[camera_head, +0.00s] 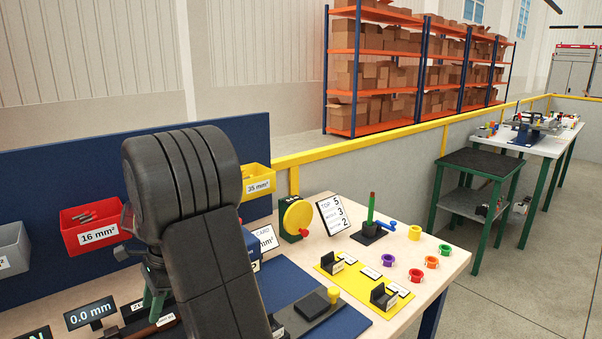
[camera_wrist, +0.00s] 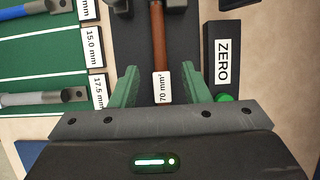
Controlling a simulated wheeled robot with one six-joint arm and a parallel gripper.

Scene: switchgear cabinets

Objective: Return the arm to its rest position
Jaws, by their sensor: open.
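My arm (camera_head: 195,215) is a dark jointed link that rises large in the left middle of the head view, over the workbench. My gripper (camera_wrist: 160,78) has two green fingers, spread apart, and it points down at the bench. A brown rod or cable (camera_wrist: 158,40) with a white "70 mm²" label lies between the fingers in the wrist view, on a dark fixture. A gap shows on both sides of it, and the jaws are not closed on it. In the head view the fingers are mostly hidden behind my arm.
A "ZERO" block (camera_wrist: 222,55) with a green button is right of the fingers. A green board (camera_wrist: 45,70) with lugs lies left. A red bin (camera_head: 92,225), a yellow bin (camera_head: 257,180) and a "0.0 mm" display (camera_head: 90,313) are near my arm. Coloured rings stand on the bench's right.

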